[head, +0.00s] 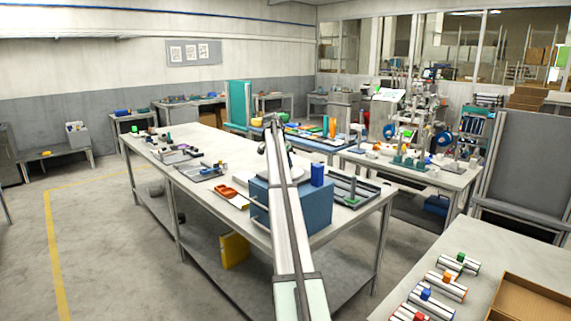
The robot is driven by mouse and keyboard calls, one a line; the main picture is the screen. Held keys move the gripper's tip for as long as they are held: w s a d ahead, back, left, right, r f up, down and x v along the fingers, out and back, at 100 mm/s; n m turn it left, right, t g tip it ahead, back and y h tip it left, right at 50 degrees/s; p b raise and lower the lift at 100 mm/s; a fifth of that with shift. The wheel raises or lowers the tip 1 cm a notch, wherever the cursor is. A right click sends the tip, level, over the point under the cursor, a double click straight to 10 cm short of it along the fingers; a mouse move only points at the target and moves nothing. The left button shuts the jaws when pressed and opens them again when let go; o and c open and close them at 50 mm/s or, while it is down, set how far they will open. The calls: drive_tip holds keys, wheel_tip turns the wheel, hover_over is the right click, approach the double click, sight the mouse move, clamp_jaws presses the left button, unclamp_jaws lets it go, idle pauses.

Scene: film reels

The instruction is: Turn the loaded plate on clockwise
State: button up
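A pale round plate (301,173) shows in part on top of a blue box-shaped stand (317,210) on the long workbench. My arm crosses in front and hides much of the plate, so I cannot tell what it carries or how it is turned. An upright blue block (318,174) stands at the right of the plate. My arm reaches up past the stand, and its far end is near the plate. My gripper's fingers are hidden or too small to make out. I cannot tell whether they touch anything.
The long workbench (233,190) holds an orange tray (228,192) left of the stand and a dark tray with a post (352,193) to its right. Small parts lie farther left. A bench at lower right holds several rollers (445,286) and a cardboard box (528,300).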

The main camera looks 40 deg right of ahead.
clamp_jaws()
drive_tip(key=shift+w+m, duration=0.1)
drive_tip(key=shift+m, duration=0.3)
idle(0.4)
drive_tip(key=shift+w+m+g, duration=0.1)
drive_tip(key=shift+m+g, duration=0.4)
drive_tip(key=shift+m, duration=0.5)
drive_tip(key=shift+w+d+m+g+y, duration=0.1)
drive_tip(key=shift+m+g+y, duration=0.25)
drive_tip(key=shift+m, duration=0.7)
drive_tip(key=shift+w+m+g+y, duration=0.15)
drive_tip(key=shift+m+g, duration=0.3)
drive_tip(key=shift+m, duration=0.6)
drive_tip(key=shift+d+m+g+y, duration=0.1)
drive_tip(key=shift+m+g+y, duration=0.25)
drive_tip(key=shift+m, duration=0.9)
drive_tip(key=shift+d+m+g+y, duration=0.1)
drive_tip(key=shift+m+g+y, duration=0.2)
drive_tip(key=shift+m, duration=0.95)
drive_tip(key=shift+m+y, duration=0.25)
drive_tip(key=shift+m, duration=0.45)
